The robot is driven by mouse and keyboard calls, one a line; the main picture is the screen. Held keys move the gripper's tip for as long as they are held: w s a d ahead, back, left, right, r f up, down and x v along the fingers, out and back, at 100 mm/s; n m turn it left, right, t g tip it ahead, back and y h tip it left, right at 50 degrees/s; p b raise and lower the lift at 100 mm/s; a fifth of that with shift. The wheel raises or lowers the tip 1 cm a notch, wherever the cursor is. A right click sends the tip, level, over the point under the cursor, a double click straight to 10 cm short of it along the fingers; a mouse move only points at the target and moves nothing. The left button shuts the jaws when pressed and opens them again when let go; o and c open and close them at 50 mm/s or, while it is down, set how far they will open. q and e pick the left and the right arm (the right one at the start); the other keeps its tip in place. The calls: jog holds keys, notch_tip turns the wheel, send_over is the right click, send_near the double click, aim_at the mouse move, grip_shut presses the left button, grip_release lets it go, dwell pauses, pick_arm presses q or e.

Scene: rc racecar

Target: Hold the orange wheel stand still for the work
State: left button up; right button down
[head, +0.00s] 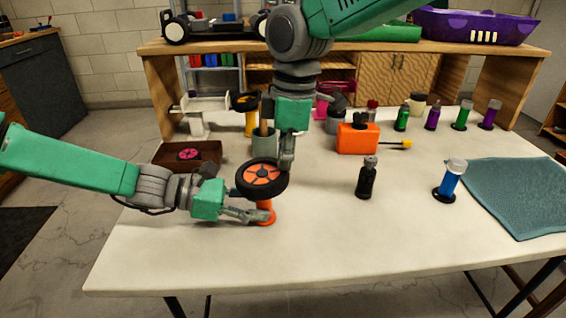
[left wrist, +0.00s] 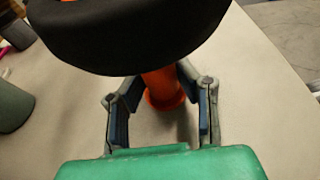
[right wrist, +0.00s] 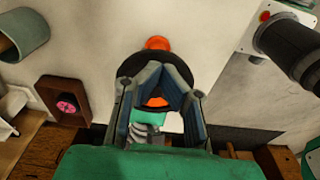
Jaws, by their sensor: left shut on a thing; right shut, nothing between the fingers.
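The orange wheel stand (head: 265,214) stands upright on the table, with a black-tyred wheel with an orange hub (head: 262,178) on its top. My left gripper (head: 262,215) is shut on the stand's post, low under the wheel. In the left wrist view its fingers (left wrist: 160,82) lie on both sides of the orange post (left wrist: 163,90), and the wheel hides the post's top. My right gripper (head: 286,166) points down at the wheel's right side, shut and empty. In the right wrist view its fingertips (right wrist: 160,66) overlap the wheel; contact cannot be told.
A brown tray (head: 160,153) with a pink-hubbed wheel is at left. A grey-green cup (head: 263,145) stands behind the wheel. The table's front is clear.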

jog(key=shift+f, duration=0.45)
pick_arm(q)
jog(key=shift+d, duration=0.1)
pick_arm(e)
jog(key=shift+s+d+r, duration=0.1)
jog(key=shift+d+r, duration=0.2)
jog(key=shift+d, duration=0.5)
jog(key=shift+d+r, duration=0.25)
jog(key=shift+d, duration=0.5)
notch_tip(320, 180, up, 12)
jog(key=d, duration=0.1)
jog(key=shift+f, duration=0.1)
pick_arm(q)
jog(key=o, duration=1.1)
jog(key=shift+o, duration=0.2)
